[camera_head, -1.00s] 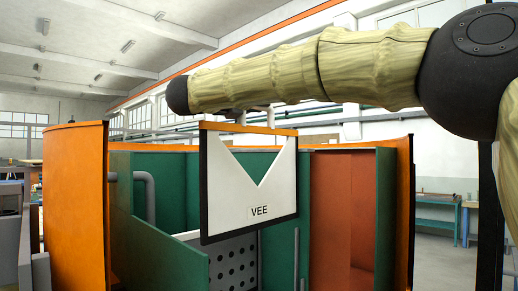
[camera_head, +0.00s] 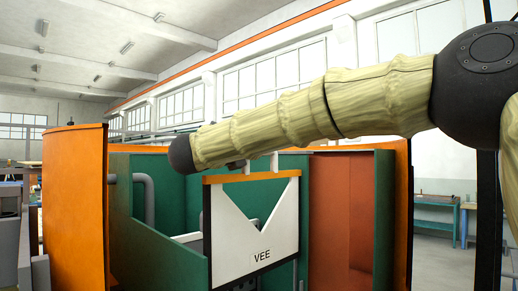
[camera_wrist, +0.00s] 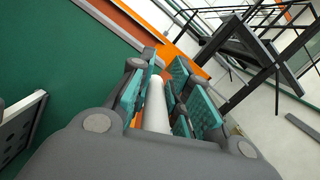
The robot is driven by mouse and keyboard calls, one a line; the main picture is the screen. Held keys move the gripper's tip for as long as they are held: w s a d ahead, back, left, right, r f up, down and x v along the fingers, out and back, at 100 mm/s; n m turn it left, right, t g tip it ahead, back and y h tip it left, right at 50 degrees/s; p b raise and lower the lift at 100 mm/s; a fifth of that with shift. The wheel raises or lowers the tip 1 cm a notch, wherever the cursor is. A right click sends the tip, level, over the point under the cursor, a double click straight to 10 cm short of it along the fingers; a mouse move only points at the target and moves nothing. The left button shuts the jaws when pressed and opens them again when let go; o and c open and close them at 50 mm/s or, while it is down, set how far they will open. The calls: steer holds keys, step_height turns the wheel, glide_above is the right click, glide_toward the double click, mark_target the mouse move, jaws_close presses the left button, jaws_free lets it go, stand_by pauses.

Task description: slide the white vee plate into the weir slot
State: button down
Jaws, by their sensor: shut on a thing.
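The white vee plate (camera_head: 282,233) hangs upright under my arm in the head view. It has a V notch, a "VEE" label, dark side edges and an orange top bar with short white posts. In the wrist view my gripper (camera_wrist: 160,92) is shut on a white post of the plate (camera_wrist: 156,110). The rest of the plate is hidden there by the gripper body. In the head view the plate's lower edge is low, in front of the green flume walls (camera_head: 160,222). I cannot make out the weir slot, nor whether the plate touches it.
Orange panels stand at left (camera_head: 75,200) and right of the flume. A grey pipe (camera_head: 148,195) rises inside it. A perforated grey panel (camera_wrist: 18,130) shows at the left of the wrist view. A blue workbench (camera_head: 437,215) stands far right.

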steer(key=shift+f, duration=0.3)
steer(key=shift+s, duration=0.1)
steer(key=shift+f+b, duration=0.15)
steer(key=shift+b, duration=0.75)
steer(key=shift+f+b, duration=2.75)
steer(key=shift+b, duration=2)
